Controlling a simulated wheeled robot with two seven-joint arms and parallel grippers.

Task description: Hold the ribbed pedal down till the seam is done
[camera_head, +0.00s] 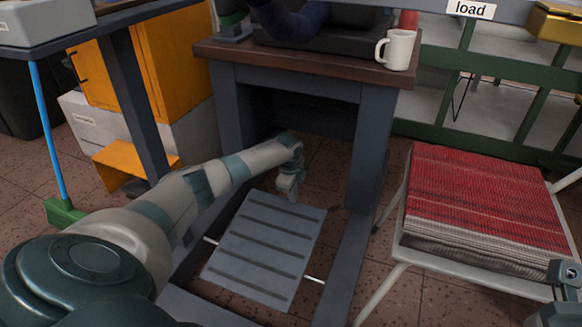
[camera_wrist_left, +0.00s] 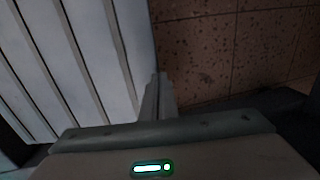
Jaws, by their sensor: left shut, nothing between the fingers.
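The ribbed pedal (camera_head: 262,238), a grey plate with dark grooves, lies low under the dark-topped bench, on a thin rod. Its ribbed face also fills the left of the left wrist view (camera_wrist_left: 88,50). My left gripper (camera_head: 290,196) points down at the pedal's far edge, shut and empty. In the left wrist view its fingertips (camera_wrist_left: 160,82) show beside the pedal's edge; I cannot tell whether they touch it. A part of what looks like my right gripper (camera_head: 566,278) shows at the lower right edge, its fingers unclear. No seam can be made out.
The bench (camera_head: 285,84) has thick legs on both sides of the pedal. A white mug (camera_head: 398,50) stands on its top beside a dark machine, cut off above. A chair (camera_head: 395,262) with folded red cloth (camera_head: 478,200) stands right. An orange cabinet (camera_head: 172,62) is left.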

